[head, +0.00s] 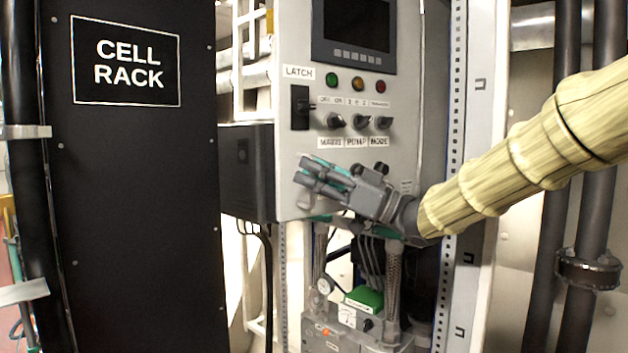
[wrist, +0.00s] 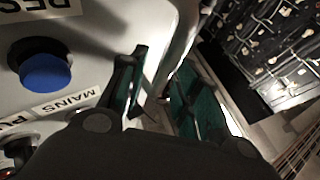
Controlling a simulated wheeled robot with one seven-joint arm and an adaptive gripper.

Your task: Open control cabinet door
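The control cabinet door (head: 405,110) is a light grey panel with a screen, lamps and knobs. Its black latch (head: 300,107) sits at the upper left, under a LATCH label. My gripper (head: 318,178) is in front of the panel's lower left part, below the latch, pointing left. In the wrist view my gripper (wrist: 158,88) has its teal-padded fingers apart, with a pale panel edge (wrist: 178,48) showing between them. I see nothing held. I cannot tell whether a finger touches the panel or whether the door is ajar.
A black CELL RACK panel (head: 135,200) stands at the left, with a dark box (head: 246,170) beside the cabinet. Hoses, a gauge and a green-topped unit (head: 364,299) are below the panel. A perforated upright (head: 447,190) and dark pipes (head: 585,225) are at the right. A blue button (wrist: 46,73) shows in the wrist view.

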